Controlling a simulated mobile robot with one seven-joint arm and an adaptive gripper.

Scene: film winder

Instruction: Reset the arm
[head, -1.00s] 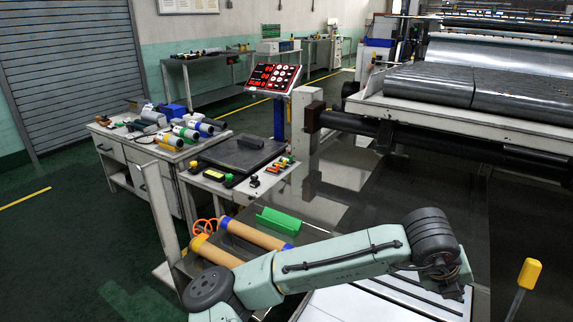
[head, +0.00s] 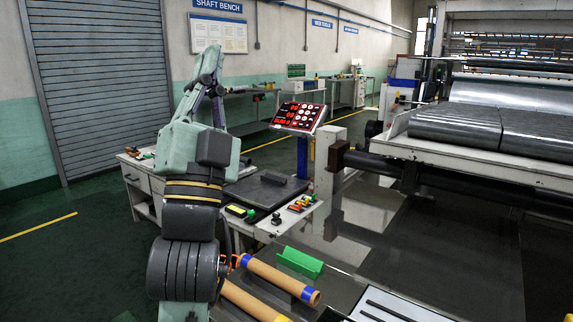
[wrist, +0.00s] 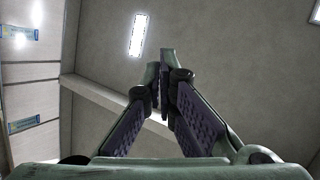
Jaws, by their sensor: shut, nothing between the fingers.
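My arm stands raised and folded at the left in the head view, in front of the work table. My gripper (head: 211,58) points upward at the top of the arm, in front of the wall and well above the tables. In the wrist view my gripper (wrist: 166,58) is shut, its fingertips together with nothing between them.
A red-lit control panel (head: 299,116) stands on a blue post. Cardboard-coloured rolls (head: 272,276) and a green block (head: 300,262) lie in front. The large winding machine (head: 490,110) fills the right side. A shutter door (head: 95,80) is at the left; the floor before it is clear.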

